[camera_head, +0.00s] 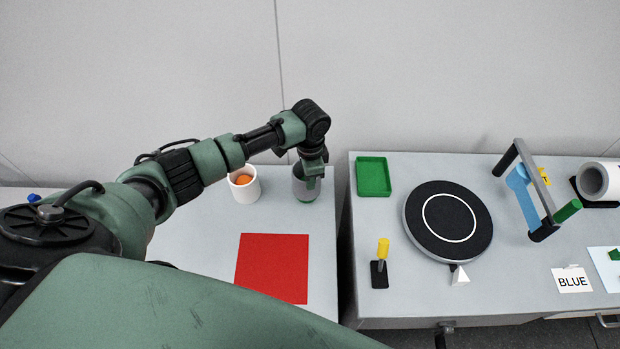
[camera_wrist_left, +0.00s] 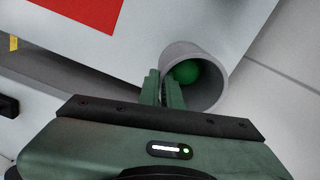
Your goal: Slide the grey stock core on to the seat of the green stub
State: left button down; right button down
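A pale grey hollow cylinder (camera_head: 593,181) lies on a black holder at the right edge; it looks like the stock core. A green stub (camera_head: 567,210) points out from a dark upright frame (camera_head: 530,190) to its left. My left gripper (camera_head: 313,184) is far from both, at a grey cup (camera_head: 304,188) on the left table. In the left wrist view its fingers (camera_wrist_left: 161,90) are close together with the wall of the grey cup (camera_wrist_left: 214,75) between them. A green ball (camera_wrist_left: 186,72) lies inside the cup. My right gripper is not in view.
A white cup (camera_head: 243,186) with an orange ball (camera_head: 243,181) and a red mat (camera_head: 271,267) are on the left table. A gap separates the tables.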

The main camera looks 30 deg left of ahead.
pick_arm(q)
jog(key=shift+f+b, duration=0.8)
jog(key=shift+f, duration=0.65)
jog(key=c, duration=1.5)
grip_release()
jog(key=shift+r, duration=0.1)
jog(key=shift+c, duration=0.2)
notch_tip(320, 180, up, 8)
jog(key=shift+f+b, duration=0.1)
jog(key=shift+b, duration=0.35)
jog(key=shift+f, duration=0.1)
